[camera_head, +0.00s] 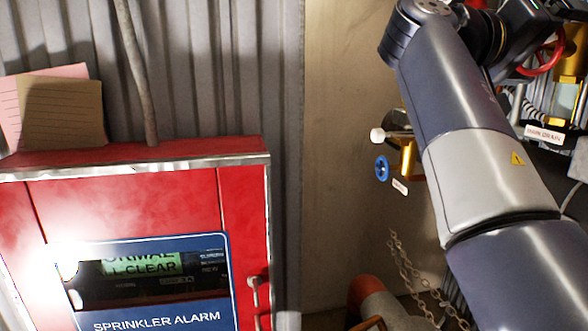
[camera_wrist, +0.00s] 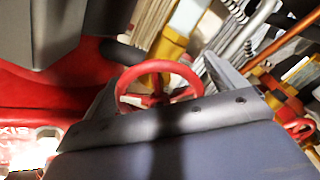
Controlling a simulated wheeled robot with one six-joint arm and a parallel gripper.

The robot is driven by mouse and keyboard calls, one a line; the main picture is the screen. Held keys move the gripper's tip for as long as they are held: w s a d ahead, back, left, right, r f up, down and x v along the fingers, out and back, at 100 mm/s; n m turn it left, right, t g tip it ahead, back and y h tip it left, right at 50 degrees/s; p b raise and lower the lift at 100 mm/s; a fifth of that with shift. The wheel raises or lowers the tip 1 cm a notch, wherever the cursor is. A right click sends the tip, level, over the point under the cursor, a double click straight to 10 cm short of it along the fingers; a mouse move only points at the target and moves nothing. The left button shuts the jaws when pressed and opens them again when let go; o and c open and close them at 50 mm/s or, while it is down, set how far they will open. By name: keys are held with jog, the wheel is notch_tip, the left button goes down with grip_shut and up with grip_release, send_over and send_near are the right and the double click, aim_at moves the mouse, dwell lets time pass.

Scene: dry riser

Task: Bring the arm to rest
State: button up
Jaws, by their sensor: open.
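My arm (camera_head: 485,170) rises from the lower right of the head view to a joint near the top edge, then bends right to its dark wrist end. My gripper (camera_wrist: 165,85) shows in the wrist view with its two grey fingers spread apart. A red handwheel (camera_wrist: 160,72) on a yellow valve body appears between the fingertips. I cannot tell whether the fingers touch it. Part of a red ring, likely this wheel, shows beside the wrist in the head view (camera_head: 545,62). The fingertips are not clearly seen there.
A red sprinkler alarm cabinet (camera_head: 120,200) fills the lower left, its display reading all clear. Paper notes (camera_head: 60,112) stand on top. A small brass valve with a blue knob (camera_head: 382,168) and hanging chains (camera_head: 405,265) are left of my arm. Pipes crowd the right.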

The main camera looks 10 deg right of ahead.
jog(key=n+p, duration=0.1)
jog(key=n, duration=0.1)
jog(key=n+p, duration=0.1)
jog(key=n, duration=0.1)
jog(key=shift+r+n, duration=0.2)
jog(key=shift+n, duration=0.2)
jog(key=shift+f+n+p, duration=0.15)
jog(key=shift+n+p, duration=0.65)
jog(key=shift+n, duration=0.6)
